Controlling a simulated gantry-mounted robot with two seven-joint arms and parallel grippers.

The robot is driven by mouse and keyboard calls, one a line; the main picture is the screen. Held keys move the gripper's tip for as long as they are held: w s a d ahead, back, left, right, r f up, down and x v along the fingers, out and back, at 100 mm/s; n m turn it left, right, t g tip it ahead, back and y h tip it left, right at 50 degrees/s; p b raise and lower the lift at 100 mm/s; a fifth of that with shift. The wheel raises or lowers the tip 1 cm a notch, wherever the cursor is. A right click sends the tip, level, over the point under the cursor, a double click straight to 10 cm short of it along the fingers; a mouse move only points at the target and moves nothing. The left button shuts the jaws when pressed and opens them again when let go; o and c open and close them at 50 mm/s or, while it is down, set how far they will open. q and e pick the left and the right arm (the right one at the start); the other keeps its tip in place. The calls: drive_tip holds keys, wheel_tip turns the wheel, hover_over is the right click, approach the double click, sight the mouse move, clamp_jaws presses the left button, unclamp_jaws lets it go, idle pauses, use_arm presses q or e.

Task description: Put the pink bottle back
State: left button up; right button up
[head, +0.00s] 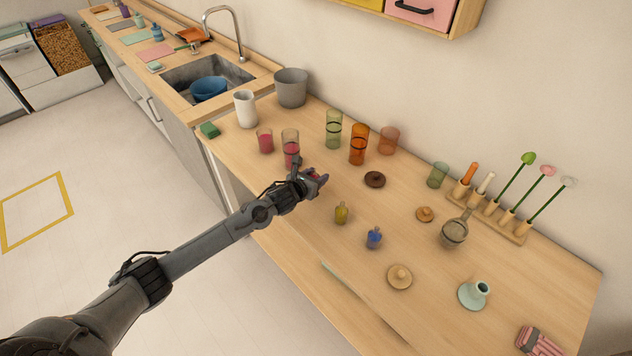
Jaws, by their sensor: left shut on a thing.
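My left gripper (308,182) is over the wooden table, just in front of a tall clear glass with red contents (290,146). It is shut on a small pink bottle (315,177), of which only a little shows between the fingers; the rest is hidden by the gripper. I cannot tell whether the bottle touches the table. A small yellow bottle (341,213) and a small blue bottle (374,238) stand to the right of the gripper, nearer the front edge. My right gripper is out of view.
Green (333,130) and orange (358,145) glasses stand behind the gripper. A dark lid (375,179), wooden lids (400,277), a strainer (455,232) and a wooden rack (500,222) are to the right. A sink (185,80) lies at the back left.

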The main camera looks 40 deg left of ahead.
use_arm(q)
wheel_tip(320, 180, down, 2)
drive_tip(key=shift+f, duration=0.25)
drive_tip(key=shift+f, duration=0.15)
drive_tip(key=o, duration=1.1)
